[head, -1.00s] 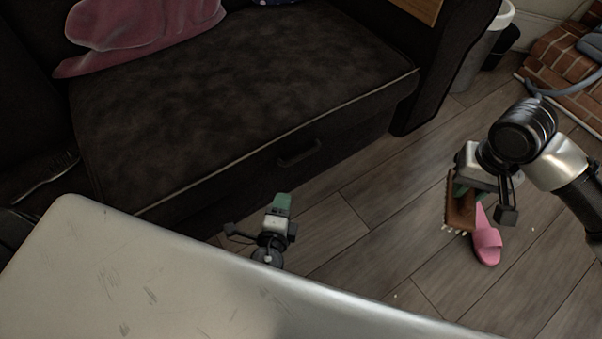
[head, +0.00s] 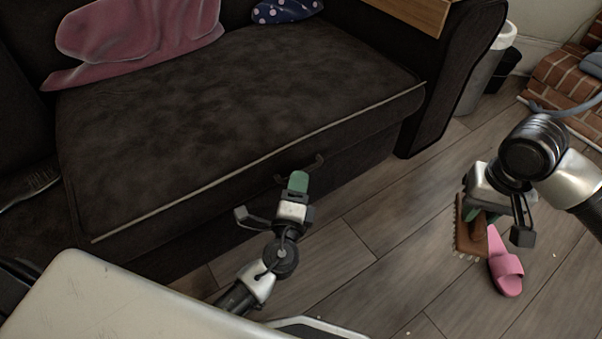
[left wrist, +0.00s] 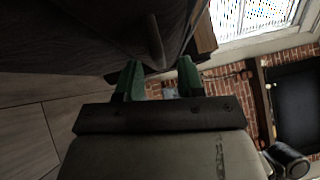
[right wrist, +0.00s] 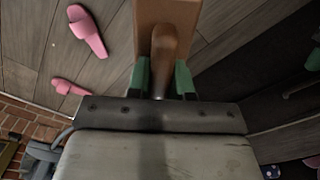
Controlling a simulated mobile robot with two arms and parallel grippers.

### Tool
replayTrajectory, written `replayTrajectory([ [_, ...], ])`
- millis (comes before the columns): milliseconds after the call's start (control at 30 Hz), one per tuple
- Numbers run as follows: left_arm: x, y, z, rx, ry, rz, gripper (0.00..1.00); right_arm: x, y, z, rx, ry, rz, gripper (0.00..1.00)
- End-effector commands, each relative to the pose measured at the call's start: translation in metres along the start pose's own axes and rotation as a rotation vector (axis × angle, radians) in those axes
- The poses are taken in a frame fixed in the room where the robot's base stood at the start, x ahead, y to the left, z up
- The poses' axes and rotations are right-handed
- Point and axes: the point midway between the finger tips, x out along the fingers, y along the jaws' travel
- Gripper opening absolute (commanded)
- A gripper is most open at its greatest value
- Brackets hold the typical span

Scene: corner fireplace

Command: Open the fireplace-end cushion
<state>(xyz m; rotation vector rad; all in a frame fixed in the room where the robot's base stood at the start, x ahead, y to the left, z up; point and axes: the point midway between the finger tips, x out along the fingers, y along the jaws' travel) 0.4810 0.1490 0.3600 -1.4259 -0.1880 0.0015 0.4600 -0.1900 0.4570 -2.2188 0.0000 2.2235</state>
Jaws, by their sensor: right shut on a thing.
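The fireplace-end seat cushion (head: 240,95) of the dark sofa lies flat, with pale piping along its front edge. A dark handle (head: 318,162) sticks out from the sofa front below it. My left gripper (head: 298,183) is right by this handle in the head view; whether they touch is unclear. My right gripper (right wrist: 165,82) is shut on the wooden handle of a brush (right wrist: 166,38). The brush (head: 468,232) hangs over the floor, bristles to the left and down.
A pink slipper (head: 507,272) lies on the floor by the brush; the right wrist view shows two slippers (right wrist: 88,32). A pink blanket (head: 140,38) and a dotted cushion (head: 287,10) lie at the sofa back.

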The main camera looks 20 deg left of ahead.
Motion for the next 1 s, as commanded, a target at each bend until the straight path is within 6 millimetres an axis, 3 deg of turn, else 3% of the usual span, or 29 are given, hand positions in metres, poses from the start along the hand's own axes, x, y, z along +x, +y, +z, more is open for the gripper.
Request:
replayTrajectory([
  [200,0.028,0.0,0.0,-0.002,-0.001,0.0,0.38,0.003,0.0,0.0,0.0,0.0,0.0,0.0],
  [567,0.034,0.0,0.0,-0.001,0.0,0.001,0.38,0.003,0.0,0.0,0.0,0.0,0.0,0.0],
  [667,0.034,0.0,0.0,-0.001,0.0,0.001,0.27,0.003,0.0,0.0,0.0,0.0,0.0,0.0],
  [833,0.034,0.0,0.0,-0.001,0.0,0.001,0.01,0.003,0.0,0.0,0.0,0.0,0.0,0.0],
  [1000,0.034,0.0,0.0,-0.001,0.0,0.002,0.0,0.003,0.0,0.0,0.0,0.0,0.0,0.0],
])
